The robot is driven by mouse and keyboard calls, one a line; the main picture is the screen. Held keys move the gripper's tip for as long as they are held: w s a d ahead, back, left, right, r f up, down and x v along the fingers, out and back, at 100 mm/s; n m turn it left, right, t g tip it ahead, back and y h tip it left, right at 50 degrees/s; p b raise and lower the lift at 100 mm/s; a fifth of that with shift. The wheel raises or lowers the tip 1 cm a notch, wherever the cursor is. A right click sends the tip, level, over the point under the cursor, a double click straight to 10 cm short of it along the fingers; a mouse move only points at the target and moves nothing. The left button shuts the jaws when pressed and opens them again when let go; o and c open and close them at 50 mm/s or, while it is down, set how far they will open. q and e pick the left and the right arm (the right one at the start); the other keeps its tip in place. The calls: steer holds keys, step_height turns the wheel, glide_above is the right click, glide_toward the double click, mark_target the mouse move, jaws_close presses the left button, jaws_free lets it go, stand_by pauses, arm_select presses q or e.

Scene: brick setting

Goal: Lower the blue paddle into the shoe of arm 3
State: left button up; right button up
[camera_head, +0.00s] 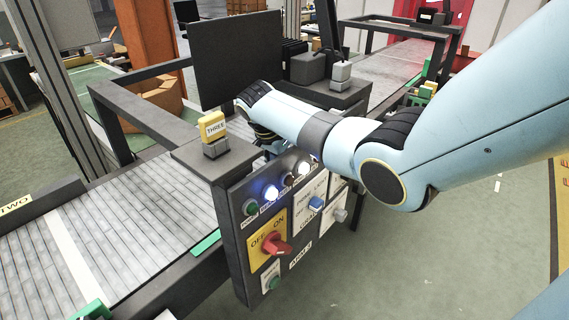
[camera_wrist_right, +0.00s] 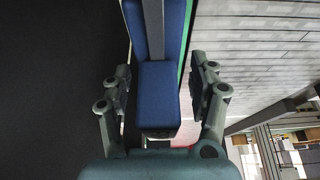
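A blue paddle-like piece (camera_wrist_right: 158,88) with a grey strip along its upper part lies between the fingers of my right gripper (camera_wrist_right: 164,78) in the right wrist view. The fingers are spread, with a gap on both sides of the blue piece. In the head view, my right gripper (camera_head: 264,138) is mostly hidden by its own arm, behind the control panel's top, and the blue piece cannot be made out. The panel (camera_head: 240,232) is labelled ARM 3 and carries lit lamps, a blue knob and a red switch. My left gripper is out of view.
A yellow block marked THREE (camera_head: 212,124) sits in a grey holder (camera_head: 216,149) on the post beside the panel. A pale block (camera_head: 341,70) sits on the farther post. A dark screen (camera_head: 236,58) stands behind. A grey slatted conveyor (camera_head: 120,225) runs at left; floor at right is clear.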

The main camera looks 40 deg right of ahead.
steer(key=v, duration=0.7)
steer(key=shift+a+r, duration=0.1)
steer(key=shift+r, duration=0.15)
stand_by(0.4)
